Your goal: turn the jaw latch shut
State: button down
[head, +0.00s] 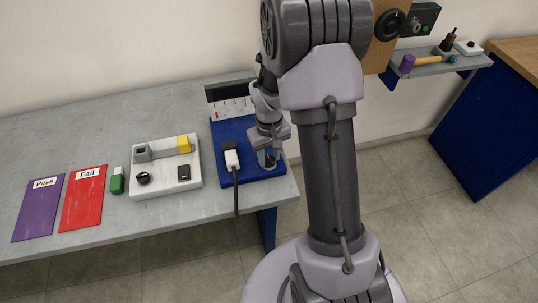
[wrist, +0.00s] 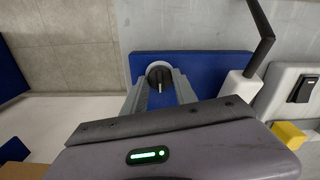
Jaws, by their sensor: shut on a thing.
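The jaw latch shows as a round black knob (wrist: 159,75) with a pale ring around it, on a blue base plate (wrist: 205,63). In the wrist view my gripper (wrist: 160,86) has one finger on each side of the knob and is shut on it. In the head view my gripper (head: 268,155) reaches down to the right part of the blue base plate (head: 262,175), and the knob is mostly hidden there. A light ridge or pointer shows on the knob's face, pointing roughly along the fingers.
A white plug (head: 231,158) with a black cable stands just left of my gripper. A dark-topped display panel (head: 231,90) is behind. A white block with small fittings (head: 160,187), a green bottle (head: 117,181), and Pass (head: 38,210) and Fail (head: 82,205) mats lie left.

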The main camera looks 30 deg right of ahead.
aim_at(269, 158)
jog(key=c, duration=1)
grip_release()
jog(key=shift+o, duration=0.2)
jog(key=shift+r, duration=0.1)
notch_tip(269, 158, up, 17)
jog(key=p, duration=0.4)
jog(key=shift+r+p, duration=0.15)
jog(key=shift+p, duration=0.25)
